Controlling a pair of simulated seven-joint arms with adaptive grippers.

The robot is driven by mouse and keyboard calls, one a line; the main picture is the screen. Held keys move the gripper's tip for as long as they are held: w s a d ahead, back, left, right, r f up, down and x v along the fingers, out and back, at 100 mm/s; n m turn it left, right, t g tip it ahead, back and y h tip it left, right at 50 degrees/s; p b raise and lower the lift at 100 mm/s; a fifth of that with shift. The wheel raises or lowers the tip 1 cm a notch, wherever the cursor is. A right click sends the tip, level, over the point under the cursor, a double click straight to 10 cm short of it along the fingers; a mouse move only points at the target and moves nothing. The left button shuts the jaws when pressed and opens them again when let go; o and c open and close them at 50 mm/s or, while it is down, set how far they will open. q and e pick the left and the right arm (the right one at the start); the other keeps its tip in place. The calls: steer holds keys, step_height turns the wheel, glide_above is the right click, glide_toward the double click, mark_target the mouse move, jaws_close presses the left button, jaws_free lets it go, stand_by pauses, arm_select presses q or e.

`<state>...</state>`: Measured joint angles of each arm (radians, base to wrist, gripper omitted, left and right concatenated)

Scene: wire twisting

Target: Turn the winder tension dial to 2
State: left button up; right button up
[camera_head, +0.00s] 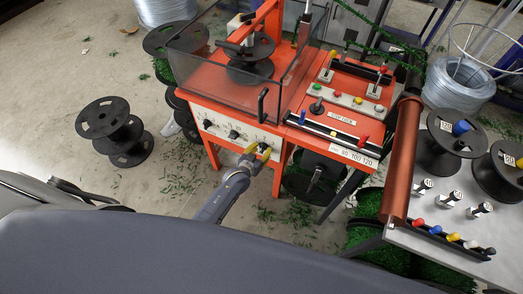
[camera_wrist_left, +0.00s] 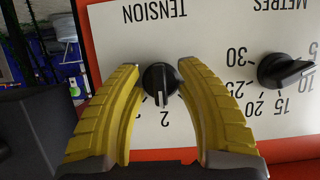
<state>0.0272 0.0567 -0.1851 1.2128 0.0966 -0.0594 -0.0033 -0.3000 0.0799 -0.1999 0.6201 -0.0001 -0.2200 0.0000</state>
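The tension dial (camera_wrist_left: 160,79) is a round black knob on a white panel, seen upside down in the left wrist view under the word TENSION. Its pale pointer mark faces down the picture, toward a printed 2. My left gripper (camera_wrist_left: 158,66) has its two yellow fingers on either side of the knob, spread wide. A small gap shows at the left finger; I cannot tell whether the right finger touches. In the head view, the left gripper (camera_head: 256,150) is at the right end of the orange winder's dial panel (camera_head: 220,127). Other scale numbers near the knob are hidden. My right gripper is not in view.
The metres dial (camera_wrist_left: 286,71) sits close beside the right finger. Above the panel are the winder's clear guard (camera_head: 215,85) and a black handle (camera_head: 262,104). A lever and button console (camera_head: 345,100) stands to the right. Black spools (camera_head: 115,130) stand on the floor at left.

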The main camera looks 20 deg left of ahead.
arm_select(q)
steer(key=shift+s, duration=0.1)
steer(key=v, duration=1.2)
stand_by(0.4)
steer(key=s+a+f+m+g+y, duration=0.1)
steer(key=s+a+f+g, duration=0.15)
steer(key=s+f, duration=0.85)
steer(key=s+a+f+g, duration=0.1)
steer(key=s+f+g, duration=0.3)
steer(key=s+f, duration=0.75)
steer(key=s+a+f+g, duration=0.1)
steer(key=s+f+g, duration=0.1)
steer(key=s+f, duration=0.5)
steer(key=s+a+f+m+g+y, duration=0.1)
steer(key=s+f, duration=0.6)
steer(key=s, duration=0.8)
steer(key=shift+s+a+g, duration=0.15)
steer(key=shift+a+g, duration=0.3)
steer(key=shift+g, duration=0.8)
